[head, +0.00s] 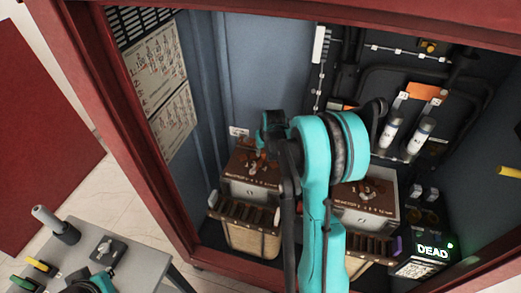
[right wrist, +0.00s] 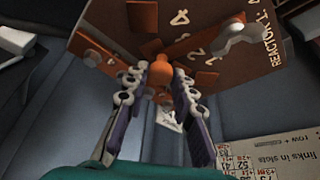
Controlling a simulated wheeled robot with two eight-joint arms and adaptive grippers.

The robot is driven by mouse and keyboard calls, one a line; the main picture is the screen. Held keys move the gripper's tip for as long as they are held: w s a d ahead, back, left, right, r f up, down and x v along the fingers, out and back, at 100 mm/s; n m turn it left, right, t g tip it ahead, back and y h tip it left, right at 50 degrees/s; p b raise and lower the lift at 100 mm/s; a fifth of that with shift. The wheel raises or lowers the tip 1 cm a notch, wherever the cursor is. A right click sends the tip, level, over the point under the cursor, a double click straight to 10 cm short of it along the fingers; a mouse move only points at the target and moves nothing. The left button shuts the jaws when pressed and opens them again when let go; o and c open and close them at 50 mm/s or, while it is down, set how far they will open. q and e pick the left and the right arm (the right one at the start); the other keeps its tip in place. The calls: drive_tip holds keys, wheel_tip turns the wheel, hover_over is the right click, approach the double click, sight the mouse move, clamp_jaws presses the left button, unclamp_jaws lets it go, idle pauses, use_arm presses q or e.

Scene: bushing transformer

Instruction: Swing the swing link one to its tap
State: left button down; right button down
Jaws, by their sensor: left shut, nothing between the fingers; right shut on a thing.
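Two reactor boxes stand in the cabinet, a left one (head: 250,190) and a right one (head: 366,205), each with a brown top. My right arm reaches over the left one. In the right wrist view my right gripper (right wrist: 158,88) is shut on an orange knob (right wrist: 160,70), seemingly the handle of swing link one, at a brown plate (right wrist: 205,60) marked with numbers and reactor lettering. The link's bar and its tap are hard to make out behind the fingers. My left gripper (head: 98,283) is partly in view, shut and empty, by the grey table.
A grey table (head: 75,250) at lower left holds a grey-handled tool (head: 55,225) and small parts. Red cabinet frame (head: 135,130) bounds the opening. A lit DEAD display (head: 432,251) and white cylinders (head: 418,137) are at right. A grey bracket (right wrist: 238,35) sits on the brown plate.

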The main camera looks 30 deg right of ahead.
drive_tip(key=shift+s+d+m, duration=0.15)
drive_tip(key=shift+s+m, duration=0.1)
drive_tip(key=shift+m, duration=0.15)
drive_tip(key=c, duration=1.3)
unclamp_jaws()
drive_tip(key=v, duration=1.2)
